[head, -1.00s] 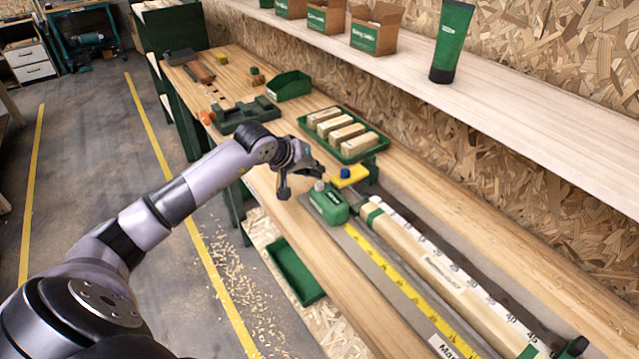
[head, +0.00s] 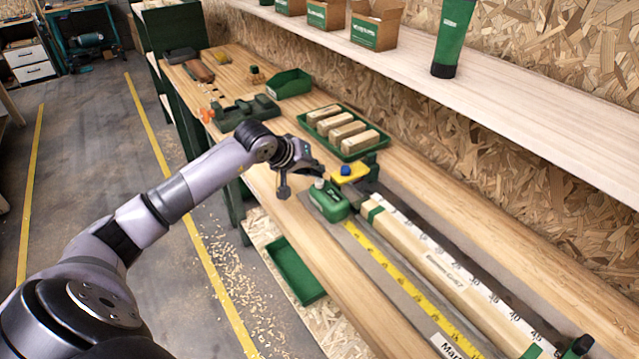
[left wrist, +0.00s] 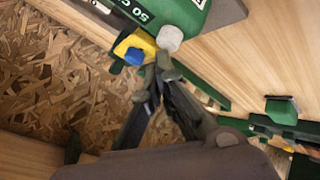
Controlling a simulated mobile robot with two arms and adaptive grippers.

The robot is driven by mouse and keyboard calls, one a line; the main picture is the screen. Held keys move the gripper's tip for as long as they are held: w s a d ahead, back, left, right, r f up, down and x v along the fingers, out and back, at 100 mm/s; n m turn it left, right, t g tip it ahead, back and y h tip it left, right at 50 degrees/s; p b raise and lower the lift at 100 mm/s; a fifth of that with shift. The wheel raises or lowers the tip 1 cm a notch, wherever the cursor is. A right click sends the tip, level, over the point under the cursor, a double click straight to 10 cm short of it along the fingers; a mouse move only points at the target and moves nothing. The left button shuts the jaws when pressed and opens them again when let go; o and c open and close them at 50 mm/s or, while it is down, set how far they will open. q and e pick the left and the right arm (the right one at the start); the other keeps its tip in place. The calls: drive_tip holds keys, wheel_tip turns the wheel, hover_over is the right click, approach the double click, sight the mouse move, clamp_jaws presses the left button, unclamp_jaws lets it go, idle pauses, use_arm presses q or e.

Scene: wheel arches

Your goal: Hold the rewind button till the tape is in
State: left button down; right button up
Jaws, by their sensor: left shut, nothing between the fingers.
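A green tape measure case (head: 330,201) lies on the bench, with a pale grey button (head: 319,184) on top. Its yellow tape (head: 400,285) is drawn out along the bench toward the lower right. My left gripper (head: 319,172) is shut and empty, just behind the button in the head view. In the left wrist view the case (left wrist: 178,16) and button (left wrist: 169,38) lie just beyond the shut fingertips (left wrist: 156,72). A small gap seems to separate fingertips and button, but contact is hard to judge. My right gripper is not in view.
A yellow block with a blue knob (head: 353,173) sits close behind the case. A long wooden beam (head: 425,255) lies beside the tape. A green tray of wooden blocks (head: 358,153) stands farther back. A shelf (head: 520,95) overhangs the bench's rear.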

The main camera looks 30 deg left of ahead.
sight(316, 180)
use_arm(q)
drive_tip(key=shift+f+b, duration=0.55)
drive_tip(key=shift+b, duration=0.15)
idle(0.9)
idle(0.4)
drive_tip(key=shift+r, duration=0.95)
drive_tip(key=shift+r+p, duration=0.1)
drive_tip(key=shift+p, duration=0.2)
drive_tip(key=shift+r+p, duration=1.05)
drive_tip(key=shift+r, duration=1.4)
